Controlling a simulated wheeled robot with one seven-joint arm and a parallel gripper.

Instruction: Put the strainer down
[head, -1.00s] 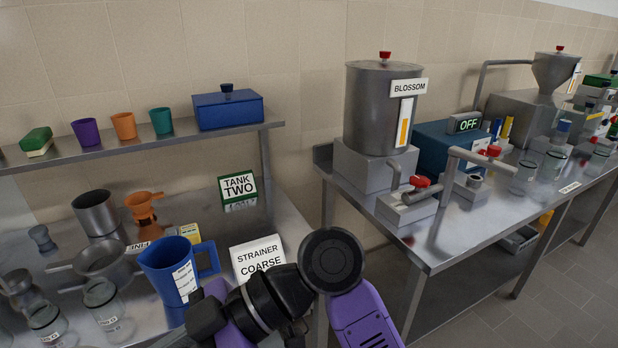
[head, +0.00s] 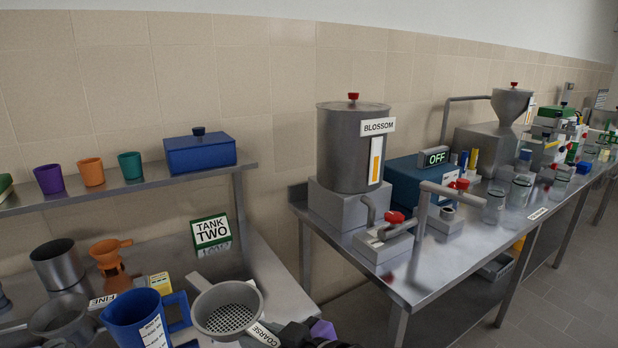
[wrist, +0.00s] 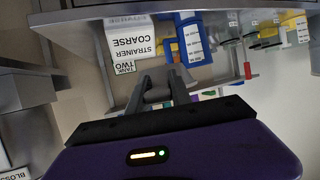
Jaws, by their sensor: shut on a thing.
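A grey strainer (head: 228,308) with a perforated bowl is in the head view, at the bottom centre-left. It overlaps a white placard (head: 265,334), which also shows in the wrist view reading "STRAINER COARSE" (wrist: 132,40). My gripper (wrist: 155,88) is shut on the strainer; in the head view the dark gripper parts (head: 297,334) are at the bottom edge, right of the bowl. The grip itself is hidden there. I cannot tell whether the bowl touches the bench. A second strainer (head: 60,320) stands at the left by a "FINE" label (head: 103,300).
A blue jug (head: 135,318) stands close left of the held strainer. Behind are the "TANK TWO" sign (head: 212,232) and a raised shelf (head: 130,187) with cups and a blue box (head: 200,154). A gap separates this bench from the one with the blossom tank (head: 350,150).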

